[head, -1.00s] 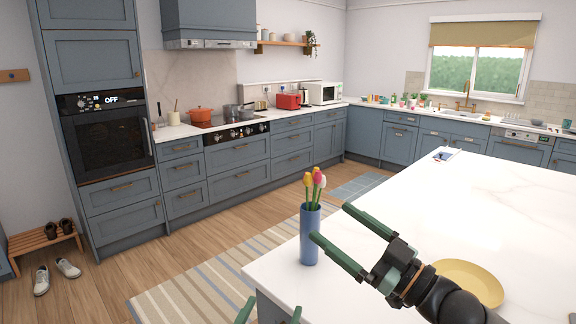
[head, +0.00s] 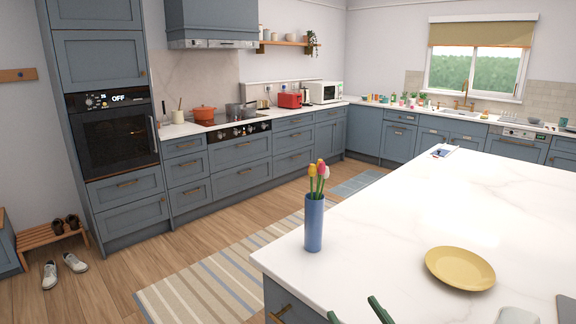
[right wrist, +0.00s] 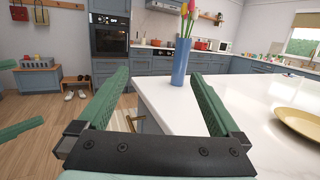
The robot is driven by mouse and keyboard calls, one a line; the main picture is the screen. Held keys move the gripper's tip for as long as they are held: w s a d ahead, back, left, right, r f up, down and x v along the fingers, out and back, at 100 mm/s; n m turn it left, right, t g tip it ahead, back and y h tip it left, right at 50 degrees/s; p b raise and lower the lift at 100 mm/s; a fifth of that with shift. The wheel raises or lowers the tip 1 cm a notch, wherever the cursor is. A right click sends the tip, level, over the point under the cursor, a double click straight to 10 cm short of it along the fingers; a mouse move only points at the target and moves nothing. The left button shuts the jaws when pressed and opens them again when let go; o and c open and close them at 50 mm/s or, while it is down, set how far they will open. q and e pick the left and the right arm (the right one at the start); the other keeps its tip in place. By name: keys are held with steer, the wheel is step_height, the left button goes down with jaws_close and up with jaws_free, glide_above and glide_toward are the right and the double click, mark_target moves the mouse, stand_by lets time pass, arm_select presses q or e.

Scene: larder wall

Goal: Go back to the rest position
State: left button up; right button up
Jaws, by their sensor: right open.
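My right gripper (head: 357,311) shows at the bottom edge of the head view as two green fingertips in front of the white island. In the right wrist view its fingers (right wrist: 158,85) are spread wide with nothing between them. A blue vase with tulips (head: 314,222) stands upright on the island ahead of the gripper and apart from it; it also shows in the right wrist view (right wrist: 180,62). My left gripper (right wrist: 18,98) shows only in the right wrist view, at the left edge, as two green fingers apart with nothing seen between them.
The white island (head: 400,230) bears a yellow plate (head: 460,268) at its right front. A striped rug (head: 215,270) lies on the wood floor to its left. Shoes and a low wooden bench (head: 50,236) stand at far left. The island's middle is clear.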

steer(key=s+d+f+m+g+h, duration=0.2)
steer(key=s+f+m+h, duration=0.15)
steer(key=f+m, duration=0.65)
steer(key=s+d+f+m+g+h, duration=0.2)
steer(key=s+f+m, duration=0.4)
steer(key=m, duration=0.6)
arm_select(q)
steer(key=s+a+f+m+g+y, duration=0.2)
steer(key=s+a+f+m+g, duration=0.2)
steer(key=s+f+m, duration=0.4)
steer(key=s+a+f+m+g+y, duration=0.2)
steer(key=s+a+f+m+g, duration=0.3)
steer(key=f, duration=1)
steer(key=s+a+m, duration=0.1)
steer(key=s+m, duration=0.2)
steer(key=m, duration=0.1)
steer(key=shift+f+y, duration=0.3)
steer(key=shift+y, duration=0.1)
arm_select(e)
steer(key=s+f+m+g, duration=0.5)
steer(key=s+f+m, duration=0.7)
steer(key=m, duration=0.4)
steer(key=shift+s+a+f+y, duration=0.2)
steer(key=shift+s+y, duration=0.15)
steer(key=shift+s, duration=0.25)
